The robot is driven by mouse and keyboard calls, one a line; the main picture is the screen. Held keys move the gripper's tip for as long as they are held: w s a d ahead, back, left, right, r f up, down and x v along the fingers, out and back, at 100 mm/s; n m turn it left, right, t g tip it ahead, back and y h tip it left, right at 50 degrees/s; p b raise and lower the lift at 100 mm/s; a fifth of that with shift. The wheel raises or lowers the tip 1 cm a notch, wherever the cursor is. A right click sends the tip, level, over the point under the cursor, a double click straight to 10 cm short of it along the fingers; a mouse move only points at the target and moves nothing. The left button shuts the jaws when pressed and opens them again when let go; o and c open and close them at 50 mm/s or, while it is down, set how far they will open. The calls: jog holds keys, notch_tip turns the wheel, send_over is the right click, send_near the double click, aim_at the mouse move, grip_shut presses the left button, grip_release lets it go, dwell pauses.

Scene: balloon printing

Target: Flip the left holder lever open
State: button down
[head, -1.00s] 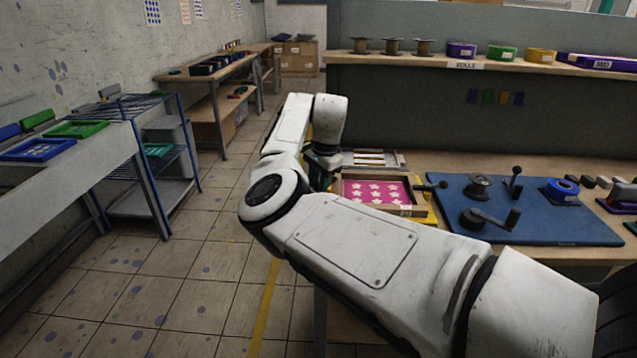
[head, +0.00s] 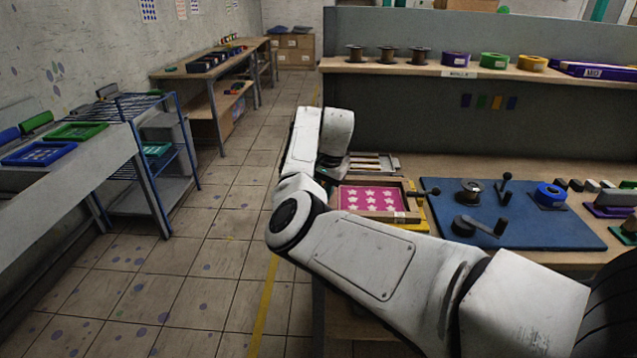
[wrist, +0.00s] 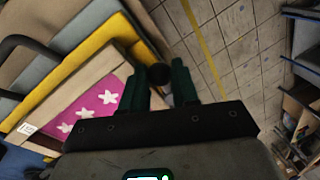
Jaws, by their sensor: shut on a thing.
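A wooden frame holder with a pink star-pattern screen (head: 370,197) stands on the table's left end. In the wrist view the pink screen (wrist: 98,103) lies left of my gripper (wrist: 166,80). My gripper's two dark green fingers are closed around a dark round knob (wrist: 160,73), which looks like the left holder lever. The rest of that lever is hidden by the fingers. In the head view my arm hides the fingers and the left lever. The right holder lever (head: 428,192) shows as a black handle at the frame's right side.
A blue mat (head: 520,232) with a spool (head: 468,192), a crank and a blue tape roll lies right of the holder. A shelf of rolls runs behind. The floor left of the table is clear.

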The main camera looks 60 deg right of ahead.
jog(key=shift+s+d+r+n+p, duration=0.15)
jog(key=shift+s+n+p, duration=0.25)
jog(key=shift+n+p, duration=0.6)
jog(key=c, duration=0.9)
grip_release()
jog(key=shift+o, duration=0.2)
notch_tip(320, 180, up, 10)
jog(key=s+b, duration=0.1)
jog(key=s, duration=0.1)
jog(key=shift+d+r, duration=0.15)
jog(key=shift+d, duration=0.1)
